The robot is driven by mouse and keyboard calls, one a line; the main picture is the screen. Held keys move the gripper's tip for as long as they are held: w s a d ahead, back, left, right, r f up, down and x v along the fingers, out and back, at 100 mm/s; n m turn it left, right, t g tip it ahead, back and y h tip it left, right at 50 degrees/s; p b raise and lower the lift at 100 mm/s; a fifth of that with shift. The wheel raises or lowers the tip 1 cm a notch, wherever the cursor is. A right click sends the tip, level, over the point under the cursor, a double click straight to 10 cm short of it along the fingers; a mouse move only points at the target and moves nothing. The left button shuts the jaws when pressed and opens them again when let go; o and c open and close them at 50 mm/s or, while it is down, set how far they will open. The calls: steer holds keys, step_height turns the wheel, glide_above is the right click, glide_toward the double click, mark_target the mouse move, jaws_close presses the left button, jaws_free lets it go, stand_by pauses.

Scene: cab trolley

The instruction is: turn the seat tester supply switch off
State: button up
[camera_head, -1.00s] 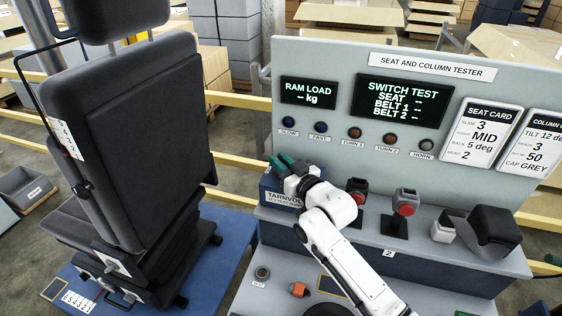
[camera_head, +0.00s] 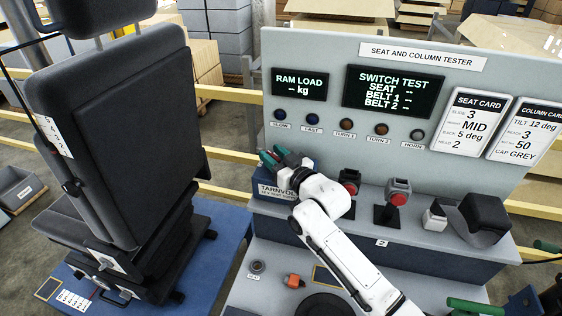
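The seat tester supply is a dark blue box labelled TARNVOLT (camera_head: 275,191), at the left end of the tester's shelf. My gripper (camera_head: 272,156), with green fingertips, is over the top of this box, in front of the lamp panel. My white arm reaches up to it from the lower right. The gripper and wrist cover much of the box's top, and I cannot make out the supply switch or its position. The finger gap is too small to judge, and contact with the box is unclear. The switch test display (camera_head: 393,91) and ram load display (camera_head: 299,84) are lit.
Two pedestals with red buttons (camera_head: 397,198) stand on the shelf right of my wrist, with a black block (camera_head: 484,213) further right. A row of lamps (camera_head: 345,125) is on the panel behind. A black seat (camera_head: 140,150) stands left on a blue platform.

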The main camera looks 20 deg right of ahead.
steer(key=b+v, duration=0.2)
steer(key=v, duration=0.2)
steer(key=b+v, duration=0.1)
steer(key=v, duration=0.3)
steer(key=shift+s+d+f+b, duration=0.2)
steer(key=shift+s+b, duration=0.15)
steer(key=shift+b+v, duration=0.35)
steer(key=shift+v, duration=0.6)
steer(key=shift+a+r, duration=0.15)
